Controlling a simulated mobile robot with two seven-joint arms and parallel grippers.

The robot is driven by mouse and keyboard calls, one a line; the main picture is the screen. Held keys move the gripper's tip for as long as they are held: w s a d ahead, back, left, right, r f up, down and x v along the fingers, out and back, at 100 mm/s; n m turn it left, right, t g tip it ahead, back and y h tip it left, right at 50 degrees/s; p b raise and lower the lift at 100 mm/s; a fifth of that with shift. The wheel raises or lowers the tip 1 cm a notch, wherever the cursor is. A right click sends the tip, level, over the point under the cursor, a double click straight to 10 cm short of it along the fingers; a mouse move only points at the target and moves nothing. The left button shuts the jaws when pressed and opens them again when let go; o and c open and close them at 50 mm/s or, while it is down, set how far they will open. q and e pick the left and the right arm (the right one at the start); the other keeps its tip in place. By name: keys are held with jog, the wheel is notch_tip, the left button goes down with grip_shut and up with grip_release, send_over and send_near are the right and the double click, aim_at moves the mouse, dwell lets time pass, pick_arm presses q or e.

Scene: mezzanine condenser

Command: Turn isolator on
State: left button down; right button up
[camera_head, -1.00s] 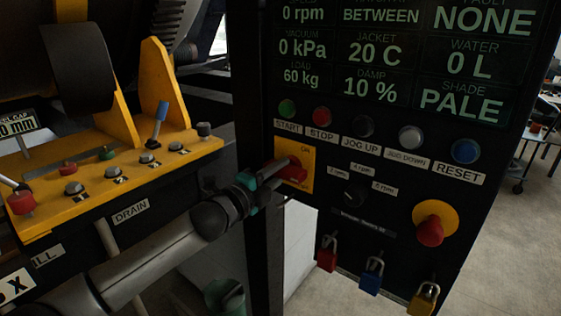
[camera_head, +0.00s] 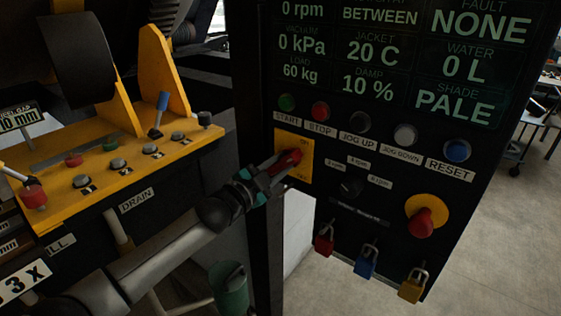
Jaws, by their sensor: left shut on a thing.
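The isolator is a red handle (camera_head: 291,158) on a yellow plate (camera_head: 304,172) at the left edge of the black control panel, below the START and STOP buttons. My left gripper (camera_head: 277,168) comes in from the lower left and is shut on the red handle. The handle's visible end slants up to the right. The fingers hide part of the handle, and the small lettering on the plate is hard to read. My right gripper is not in view.
The panel carries a red emergency button (camera_head: 421,223), a black selector knob (camera_head: 351,186) and hanging padlocks, including a blue one (camera_head: 366,261). A yellow control ledge (camera_head: 110,170) with levers and knobs lies left of my left arm. Open floor shows at right.

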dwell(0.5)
pick_arm(q)
jog(key=c, duration=0.6)
grip_release()
jog(key=shift+c, duration=0.2)
jog(key=b+v, duration=0.1)
jog(key=v, duration=1.4)
jog(key=shift+s, duration=0.15)
